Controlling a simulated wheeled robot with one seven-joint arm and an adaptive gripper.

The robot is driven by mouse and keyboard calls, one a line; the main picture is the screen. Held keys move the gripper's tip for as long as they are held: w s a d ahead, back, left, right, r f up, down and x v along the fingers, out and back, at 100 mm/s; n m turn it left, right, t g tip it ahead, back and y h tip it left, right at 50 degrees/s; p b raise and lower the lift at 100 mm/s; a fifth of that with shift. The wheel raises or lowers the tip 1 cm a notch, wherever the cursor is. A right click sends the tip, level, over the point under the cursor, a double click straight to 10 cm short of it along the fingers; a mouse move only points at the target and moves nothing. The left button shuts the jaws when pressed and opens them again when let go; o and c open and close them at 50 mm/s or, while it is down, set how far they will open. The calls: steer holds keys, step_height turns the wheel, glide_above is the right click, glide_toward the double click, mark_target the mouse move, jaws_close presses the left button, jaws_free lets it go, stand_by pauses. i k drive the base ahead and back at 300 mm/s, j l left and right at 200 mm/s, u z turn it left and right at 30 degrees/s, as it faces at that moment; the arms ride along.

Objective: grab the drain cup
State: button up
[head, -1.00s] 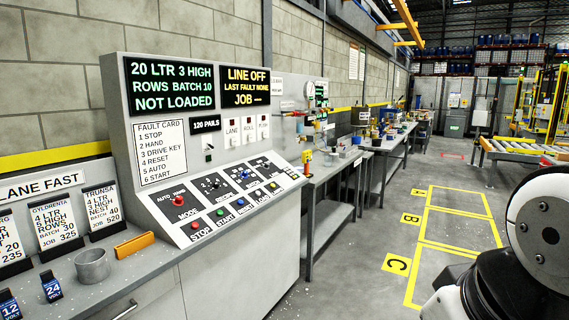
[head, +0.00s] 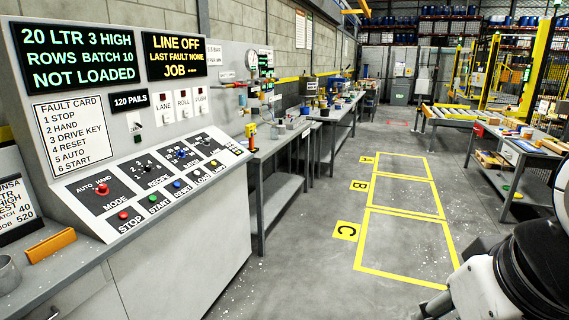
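I cannot tell for sure which thing is the drain cup. A grey open cup (head: 8,275) stands on the counter at the left edge of the head view, partly cut off by the frame. A small grey cup-like thing (head: 280,129) also stands on the grey bench beyond the control console, too small to make out well. White and black links of my arm show at the lower right. My gripper is not in view.
The control console (head: 150,190) fills the left, with an orange block (head: 50,245) on its counter. The grey bench (head: 262,146) stands beyond it. Floor bays outlined in yellow (head: 404,215) lie empty. A cluttered table (head: 520,155) stands at the right.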

mark_target(274, 132)
steer(key=i, duration=3.75)
steer(key=i+l+u, duration=0.2)
steer(key=i, duration=0.25)
steer(key=i+u, duration=0.25)
steer(key=i, duration=0.25)
